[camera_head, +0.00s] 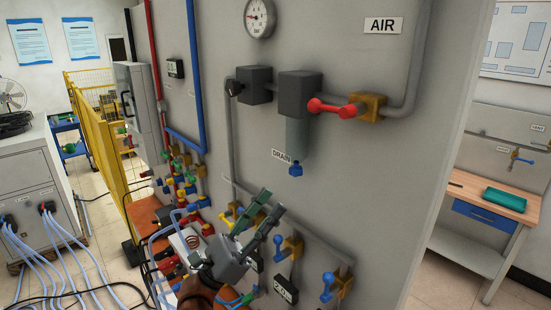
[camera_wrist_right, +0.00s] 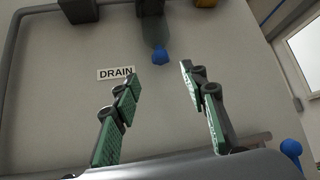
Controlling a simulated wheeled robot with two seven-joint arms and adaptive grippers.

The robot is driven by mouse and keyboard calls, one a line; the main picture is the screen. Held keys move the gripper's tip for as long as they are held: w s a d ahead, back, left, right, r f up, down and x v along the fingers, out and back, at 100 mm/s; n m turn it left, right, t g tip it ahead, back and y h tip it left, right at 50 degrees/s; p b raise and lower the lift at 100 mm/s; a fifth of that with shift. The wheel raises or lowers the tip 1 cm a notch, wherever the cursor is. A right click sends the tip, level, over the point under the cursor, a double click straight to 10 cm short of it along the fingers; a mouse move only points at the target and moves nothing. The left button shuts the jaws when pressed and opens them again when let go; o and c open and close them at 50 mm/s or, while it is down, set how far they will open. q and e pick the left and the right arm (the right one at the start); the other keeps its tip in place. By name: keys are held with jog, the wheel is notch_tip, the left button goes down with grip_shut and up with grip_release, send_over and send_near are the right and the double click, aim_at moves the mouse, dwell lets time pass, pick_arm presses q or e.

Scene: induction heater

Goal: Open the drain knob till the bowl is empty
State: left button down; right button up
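The blue drain knob (camera_head: 295,169) sits at the bottom of the grey translucent bowl (camera_head: 297,138), right of the DRAIN label (camera_head: 282,156). In the right wrist view the knob (camera_wrist_right: 160,56) shows beyond the fingertips, between their lines, with the bowl (camera_wrist_right: 154,30) above it. My right gripper (camera_head: 268,207) is open and empty, below and left of the knob in the head view, apart from it. It also shows in the right wrist view (camera_wrist_right: 160,75) with its green-padded fingers spread. The bowl's contents cannot be made out. My left gripper is not seen.
A red-handled valve (camera_head: 328,106) is right of the bowl's dark head (camera_head: 299,90). A pressure gauge (camera_head: 259,17) is above. Blue-handled valves (camera_head: 289,247) and pipes line the lower panel. The panel around the knob is clear.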

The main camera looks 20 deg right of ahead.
aim_at(293, 175)
jog(key=shift+m+g, duration=0.3)
jog(key=p+x, duration=0.2)
jog(key=x, duration=0.5)
jog(key=shift+d+r, duration=0.1)
jog(key=shift+r, duration=0.2)
jog(key=shift+d+r, duration=0.25)
jog(key=shift+d, duration=0.05)
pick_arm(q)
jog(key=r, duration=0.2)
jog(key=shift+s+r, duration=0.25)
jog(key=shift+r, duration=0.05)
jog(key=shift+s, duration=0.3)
pick_arm(e)
grip_shut()
